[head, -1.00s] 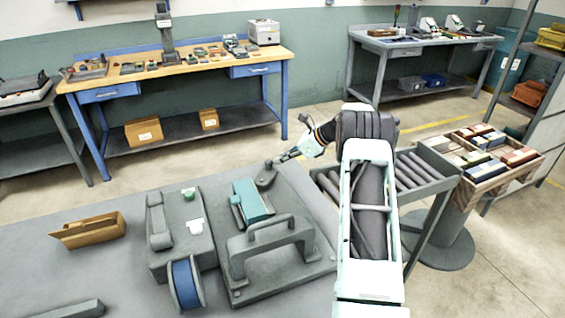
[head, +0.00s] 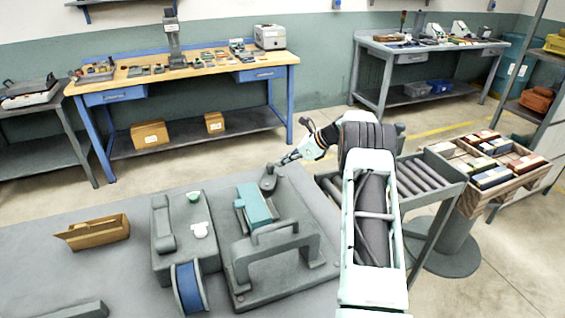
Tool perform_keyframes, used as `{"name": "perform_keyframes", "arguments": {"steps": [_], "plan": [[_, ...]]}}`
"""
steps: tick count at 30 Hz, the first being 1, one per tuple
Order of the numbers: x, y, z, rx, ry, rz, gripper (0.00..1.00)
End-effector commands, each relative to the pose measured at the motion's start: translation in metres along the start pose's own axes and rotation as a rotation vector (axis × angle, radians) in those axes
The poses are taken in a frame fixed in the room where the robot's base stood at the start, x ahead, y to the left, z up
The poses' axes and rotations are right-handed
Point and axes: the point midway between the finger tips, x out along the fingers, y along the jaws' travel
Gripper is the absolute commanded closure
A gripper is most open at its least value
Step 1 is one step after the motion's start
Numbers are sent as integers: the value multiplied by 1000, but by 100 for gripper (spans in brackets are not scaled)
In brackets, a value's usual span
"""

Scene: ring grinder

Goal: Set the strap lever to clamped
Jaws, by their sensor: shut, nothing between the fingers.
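A grey machine plate (head: 326,272) on the near bench carries a large grey handle (head: 272,250), a teal block (head: 254,206) and a short upright grey lever-like part (head: 268,180) at its far end. I take that part to be the strap lever, but cannot be sure. My gripper (head: 286,160) reaches in from the right, its fingers shut and empty, with their tips close to the top of that part. I cannot tell whether they touch it. The lever's setting cannot be read at this size.
Left of the plate stand a grey unit (head: 181,232) with a green button and a blue spool (head: 189,287). A brown open box (head: 94,232) sits further left. A roller conveyor (head: 425,178) and a wooden crate (head: 508,190) are at right.

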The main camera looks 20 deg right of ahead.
Motion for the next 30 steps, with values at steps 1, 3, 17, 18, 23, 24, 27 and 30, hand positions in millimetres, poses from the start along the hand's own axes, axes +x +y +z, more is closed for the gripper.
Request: {"name": "perform_keyframes", "arguments": {"steps": [1,3,17,18,23,24,27,30], "plan": [[-1,0,0,0,-1,0,100],[-5,0,0,0,-1,-1,100],[-91,-1,0,0,0,-2,100],[-98,-1,0,0,0,-3,100],[-115,0,0,0,0,-1,100],[-118,0,0,1,0,-1,100],[-120,0,0,0,0,-1,100],[-121,0,0,0,0,0,100]]}}
